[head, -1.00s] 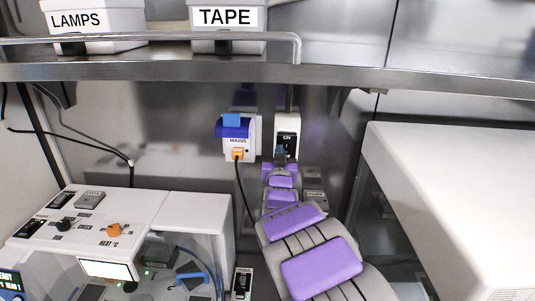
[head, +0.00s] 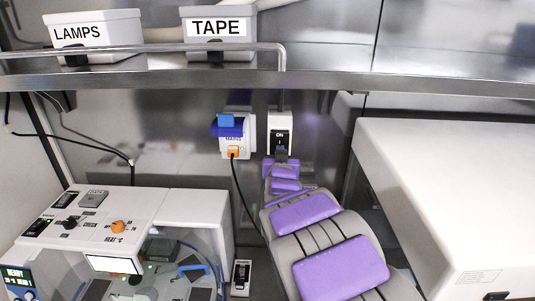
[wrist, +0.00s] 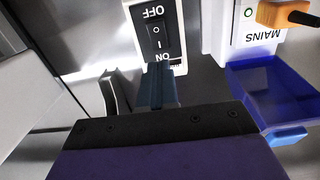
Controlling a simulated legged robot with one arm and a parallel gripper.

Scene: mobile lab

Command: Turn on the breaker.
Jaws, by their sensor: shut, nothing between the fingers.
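The breaker (head: 280,135) is a white box with a black rocker switch on the metal back wall, below the shelf. In the wrist view, the breaker's rocker (wrist: 157,36) appears inverted, with OFF at the top, ON at the bottom, and O and I marks between. I cannot tell which side is pressed in. My gripper (head: 281,156) is shut and empty at the breaker's lower part. In the wrist view my gripper (wrist: 158,72) covers part of the area beside the ON end. I cannot tell whether it touches the rocker.
A white MAINS socket (head: 235,140) with a blue lid and orange plug is close left of the breaker. The metal shelf (head: 180,80) with LAMPS and TAPE boxes runs above. White machines stand left (head: 100,215) and right (head: 450,180).

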